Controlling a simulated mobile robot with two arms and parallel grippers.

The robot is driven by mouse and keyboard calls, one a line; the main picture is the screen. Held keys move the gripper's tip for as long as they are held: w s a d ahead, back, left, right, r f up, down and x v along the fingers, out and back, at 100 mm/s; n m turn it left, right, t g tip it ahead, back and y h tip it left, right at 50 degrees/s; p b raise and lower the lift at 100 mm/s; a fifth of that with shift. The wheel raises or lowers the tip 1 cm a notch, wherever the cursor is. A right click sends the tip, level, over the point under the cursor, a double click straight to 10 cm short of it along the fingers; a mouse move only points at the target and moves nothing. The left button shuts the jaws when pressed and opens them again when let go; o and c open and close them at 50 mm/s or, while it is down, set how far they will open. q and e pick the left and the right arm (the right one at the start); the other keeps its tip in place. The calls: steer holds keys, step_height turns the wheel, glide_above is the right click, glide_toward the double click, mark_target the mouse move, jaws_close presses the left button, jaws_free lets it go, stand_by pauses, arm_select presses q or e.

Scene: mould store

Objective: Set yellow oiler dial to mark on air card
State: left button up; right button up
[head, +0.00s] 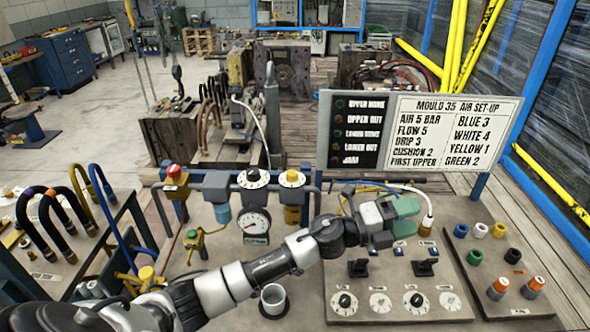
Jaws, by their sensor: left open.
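The air card (453,132) is a white board headed "MOULD 35 AIR SET-UP". It reads AIR 5 BAR, FLOW 5, DRIP 3, CUSHION 2, and also YELLOW 1. I see nothing between the fingers. My right gripper is not in view.
A second white dial (253,178) and a round gauge (254,225) are left of the oiler. The panel has black levers (358,268) and small dials (344,303). Coloured caps (475,257) sit at right.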

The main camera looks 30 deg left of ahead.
arm_select(q)
steer(key=w+m+g, duration=0.1)
steer(key=m+g, duration=0.4)
steer(key=m, duration=0.1)
step_height(320, 180, up, 9)
steer(key=m+g+y, duration=0.4)
steer(key=g+y, duration=0.4)
steer(key=y, duration=0.8)
glide_above(292, 172)
step_height(292, 172, down, 10)
steer(key=p, duration=0.4)
steer(key=shift+f, duration=0.5)
steer(key=c, duration=0.9)
